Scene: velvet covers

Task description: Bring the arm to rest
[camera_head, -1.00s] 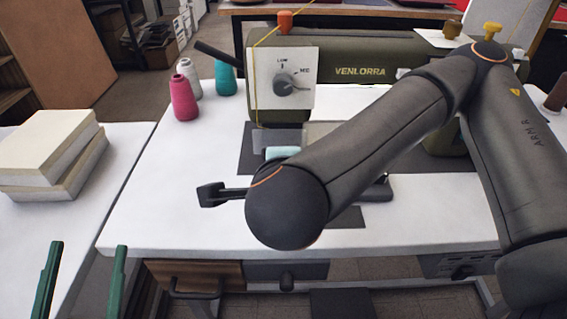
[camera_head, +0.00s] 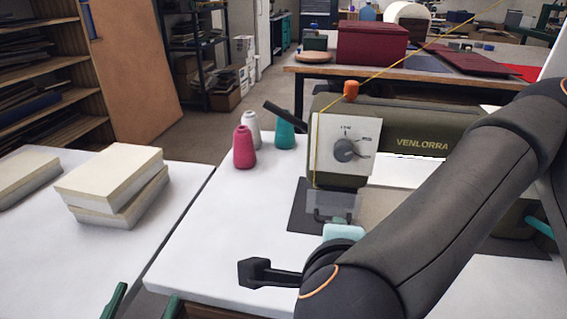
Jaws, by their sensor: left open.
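My left gripper (camera_head: 143,303) shows at the bottom edge in the head view. Only the tips of its two green fingers are visible, apart, with nothing seen between them. It is in front of the gap between the two white tables. My dark right arm (camera_head: 440,205) comes in from the right and reaches across the front of the sewing machine (camera_head: 440,140). Its gripper cannot be made out. A pale teal piece (camera_head: 344,231) lies by the machine's needle area, partly hidden by the arm. A dark bar with a block end (camera_head: 258,272) sticks out left of the arm.
Pale stacked blocks (camera_head: 112,180) lie on the left table (camera_head: 75,255). Behind is a bench with a dark red box (camera_head: 371,43). The sewing table's left part is mostly clear.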

